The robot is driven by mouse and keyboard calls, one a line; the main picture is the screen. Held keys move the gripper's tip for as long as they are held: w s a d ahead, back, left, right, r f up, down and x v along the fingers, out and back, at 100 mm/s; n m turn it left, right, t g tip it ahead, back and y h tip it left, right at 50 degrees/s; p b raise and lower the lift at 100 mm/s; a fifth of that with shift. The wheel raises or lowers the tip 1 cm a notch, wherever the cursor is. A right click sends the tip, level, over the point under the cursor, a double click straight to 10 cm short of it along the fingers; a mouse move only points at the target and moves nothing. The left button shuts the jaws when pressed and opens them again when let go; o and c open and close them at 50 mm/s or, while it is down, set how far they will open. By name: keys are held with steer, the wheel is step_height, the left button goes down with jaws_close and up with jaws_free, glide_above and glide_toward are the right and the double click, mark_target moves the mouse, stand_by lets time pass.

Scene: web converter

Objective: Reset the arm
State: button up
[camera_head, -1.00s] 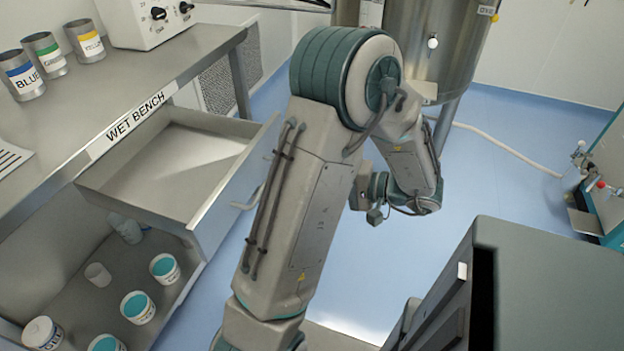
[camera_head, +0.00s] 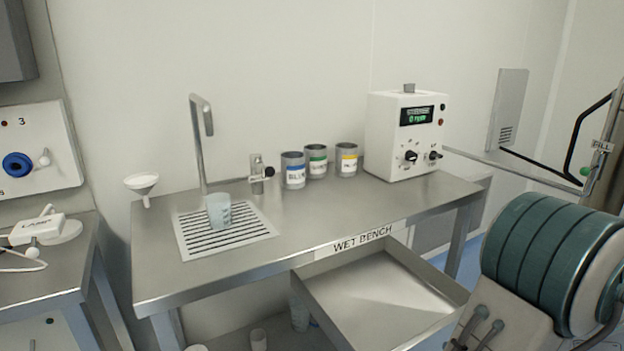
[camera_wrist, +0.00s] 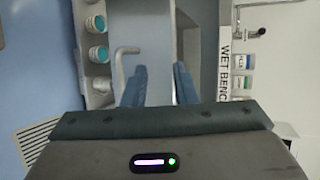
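My gripper (camera_wrist: 158,78) shows in the wrist view with its two blue fingers apart and nothing between them. Beyond the fingers are the pale drawer front and its handle (camera_wrist: 122,62); the gap between fingers and drawer cannot be judged. In the head view only part of my arm (camera_head: 550,265) shows at the lower right, bent at a large teal joint. The gripper is out of that view.
The drawer (camera_head: 385,300) under the wet bench (camera_head: 300,225) stands pulled open near my arm. On the bench are a beaker (camera_head: 219,211), a tap (camera_head: 200,140), blue, green and yellow labelled cups (camera_head: 293,170) and a white instrument (camera_head: 405,135). Tubs (camera_wrist: 97,54) stand on a lower shelf.

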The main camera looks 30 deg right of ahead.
steer(key=w+a+r+n+g+h+p, duration=0.3)
steer(key=a+r, duration=0.6)
steer(key=a, duration=0.6)
steer(key=w+a+r+n+g+h+p, duration=0.3)
steer(key=w+a+r+n+g+p, duration=0.3)
steer(key=a, duration=0.8)
step_height(320, 180, up, 4)
steer(key=w+n+p, duration=0.1)
steer(key=n+p, duration=0.3)
steer(key=n, duration=0.1)
steer(key=shift+a+f, duration=0.15)
steer(key=shift+a, duration=0.25)
steer(key=shift+d, duration=0.1)
